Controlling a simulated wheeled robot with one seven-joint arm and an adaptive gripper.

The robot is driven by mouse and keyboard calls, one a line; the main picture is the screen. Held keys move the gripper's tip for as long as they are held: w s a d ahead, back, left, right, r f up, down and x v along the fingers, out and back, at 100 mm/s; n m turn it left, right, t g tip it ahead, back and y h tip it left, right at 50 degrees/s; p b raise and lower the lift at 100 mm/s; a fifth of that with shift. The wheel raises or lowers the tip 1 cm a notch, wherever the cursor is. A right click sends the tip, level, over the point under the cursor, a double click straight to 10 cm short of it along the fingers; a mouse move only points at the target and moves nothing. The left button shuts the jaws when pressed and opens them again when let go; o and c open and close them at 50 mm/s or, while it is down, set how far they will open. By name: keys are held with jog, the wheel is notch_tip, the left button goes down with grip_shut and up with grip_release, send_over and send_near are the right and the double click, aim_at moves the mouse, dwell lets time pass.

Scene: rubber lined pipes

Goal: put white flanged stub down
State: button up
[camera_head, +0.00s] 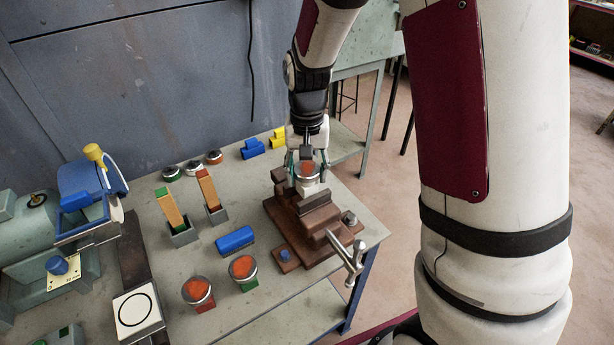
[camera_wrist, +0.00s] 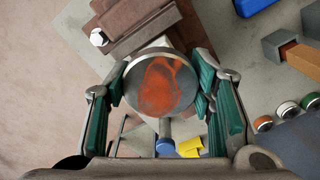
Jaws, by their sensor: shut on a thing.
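The white flanged stub (camera_head: 308,186) has a round grey flange with an orange-red lining on top. My gripper (camera_head: 306,162) comes down from above and is shut around its flange. In the wrist view, the flange (camera_wrist: 160,82) lies between the green-padded fingers, and a bit of white body shows past its edge. The stub is at the back of the brown vise (camera_head: 300,235), by its jaws. I cannot tell whether it touches the jaws, as the flange and fingers hide its lower part.
A red flanged stub (camera_head: 200,303) and a green flanged stub (camera_head: 243,270) stand at the front of the grey table. A blue cylinder (camera_head: 235,240) lies left of the vise. Two holders with orange bars, several capped pieces and blue and yellow fittings stand farther back.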

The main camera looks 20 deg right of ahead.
jog(key=shift+f, duration=0.95)
jog(key=shift+f, duration=0.15)
jog(key=o, duration=1.6)
jog(key=shift+c, duration=0.2)
